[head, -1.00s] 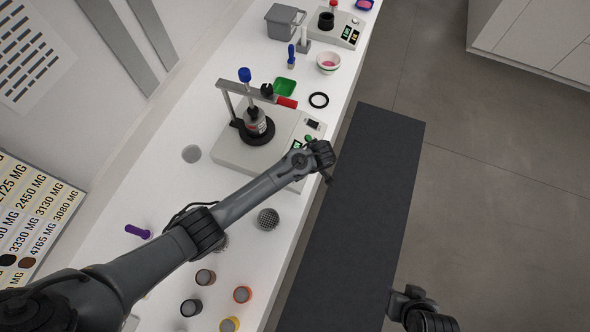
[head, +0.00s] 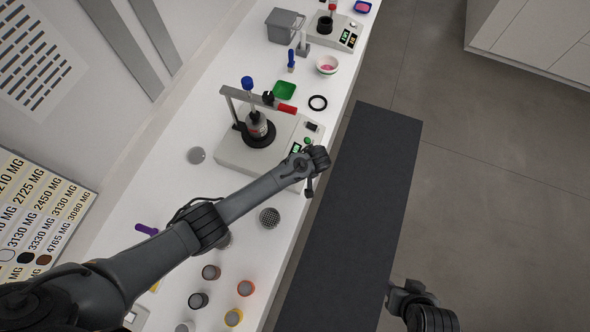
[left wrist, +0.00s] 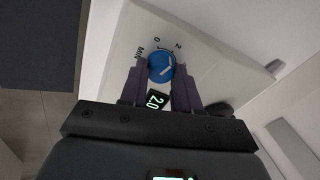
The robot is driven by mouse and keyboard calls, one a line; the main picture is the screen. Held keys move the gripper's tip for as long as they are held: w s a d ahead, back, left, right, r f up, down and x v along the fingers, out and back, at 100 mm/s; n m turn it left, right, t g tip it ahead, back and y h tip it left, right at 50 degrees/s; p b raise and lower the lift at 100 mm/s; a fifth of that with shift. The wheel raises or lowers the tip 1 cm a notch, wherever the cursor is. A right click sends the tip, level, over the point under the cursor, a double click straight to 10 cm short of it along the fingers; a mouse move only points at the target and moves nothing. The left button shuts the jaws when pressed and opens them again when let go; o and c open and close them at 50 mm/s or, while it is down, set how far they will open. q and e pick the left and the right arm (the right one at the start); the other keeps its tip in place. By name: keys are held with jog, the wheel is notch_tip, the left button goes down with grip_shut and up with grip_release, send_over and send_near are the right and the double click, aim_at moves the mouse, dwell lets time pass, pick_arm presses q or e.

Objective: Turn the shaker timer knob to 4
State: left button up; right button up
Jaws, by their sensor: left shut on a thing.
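The shaker (head: 235,156) is a pale box on the white bench, with a jar (head: 257,129) held under its clamp bar. In the left wrist view the blue timer knob (left wrist: 161,67) sits on the panel between "0" and "2" marks, with a white pointer line on its face. The small display (left wrist: 156,101) below it reads 2.0. My left gripper (left wrist: 162,72) is shut on the knob, one finger on each side. In the head view my left gripper (head: 309,187) is at the shaker's front, and my wrist hides the knob. My right arm's end (head: 402,294) shows low on the right, its jaws unclear.
Several small jars (head: 245,288) stand on the near bench, with a mesh-topped round piece (head: 269,217) closer to the shaker. A dark mat (head: 352,215) covers the floor beside the bench.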

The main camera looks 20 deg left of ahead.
pick_arm(q)
jog(key=m+p, duration=0.1)
jog(key=m, duration=0.3)
jog(key=shift+r+m, duration=0.15)
jog(key=shift+m, duration=0.15)
jog(key=m+p, duration=0.1)
jog(key=m, duration=0.3)
jog(key=shift+d+m, duration=0.1)
jog(key=shift+m, duration=0.3)
jog(key=shift+h, duration=0.3)
jog(key=o, duration=1.1)
jog(key=shift+c, duration=0.2)
jog(key=v, duration=1)
jog(key=shift+r+p, duration=0.3)
jog(key=shift+p, duration=0.05)
jog(key=shift+s+d, duration=0.1)
